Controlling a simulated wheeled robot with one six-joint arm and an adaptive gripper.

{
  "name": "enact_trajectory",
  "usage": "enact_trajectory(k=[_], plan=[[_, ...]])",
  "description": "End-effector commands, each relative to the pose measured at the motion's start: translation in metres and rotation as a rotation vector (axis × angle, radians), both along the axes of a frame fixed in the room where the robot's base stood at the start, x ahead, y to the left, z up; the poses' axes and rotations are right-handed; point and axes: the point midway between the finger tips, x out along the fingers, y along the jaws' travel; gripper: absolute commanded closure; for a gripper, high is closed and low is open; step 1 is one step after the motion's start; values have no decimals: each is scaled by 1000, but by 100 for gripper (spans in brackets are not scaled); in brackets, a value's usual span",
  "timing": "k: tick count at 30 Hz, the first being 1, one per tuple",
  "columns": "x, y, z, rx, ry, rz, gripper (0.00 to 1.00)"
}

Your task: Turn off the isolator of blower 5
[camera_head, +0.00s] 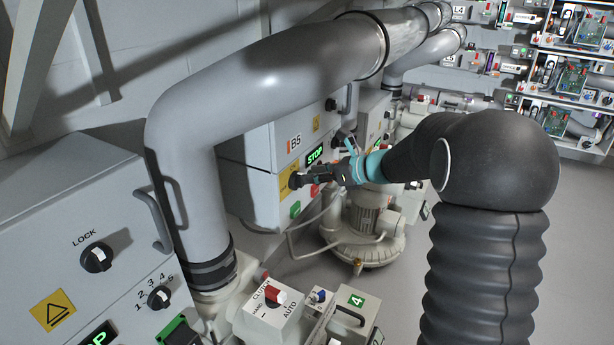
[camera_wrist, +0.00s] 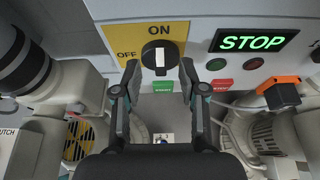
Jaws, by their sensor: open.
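The isolator of blower 5 is a black rotary knob (camera_wrist: 156,58) on a yellow plate (camera_wrist: 125,34) marked ON and OFF. Its white pointer stands upright, toward ON. In the head view the plate (camera_head: 286,187) is on the grey cabinet (camera_head: 258,150) labelled B5 (camera_head: 295,140). My gripper (camera_wrist: 158,72) is open, with one finger on each side of the knob in the wrist view. In the head view my gripper (camera_head: 298,180) reaches to the plate and partly hides the knob. I cannot tell whether the fingers touch it.
A lit green STOP display (camera_wrist: 253,42) is right of the knob, with red (camera_wrist: 221,86) and green (camera_wrist: 163,87) labels below. A large grey pipe (camera_head: 270,70) passes over the B5 cabinet. Another cabinet (camera_head: 70,210) stands at left; a blower (camera_head: 365,235) sits below.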

Motion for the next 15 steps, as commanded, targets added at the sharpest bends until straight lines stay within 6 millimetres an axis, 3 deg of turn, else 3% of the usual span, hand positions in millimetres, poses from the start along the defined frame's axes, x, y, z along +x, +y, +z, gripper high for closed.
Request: enact_trajectory(k=[6,15], plan=[[12,19,-9,0,0,2,58],[15,22,-11,0,-1,0,58]])
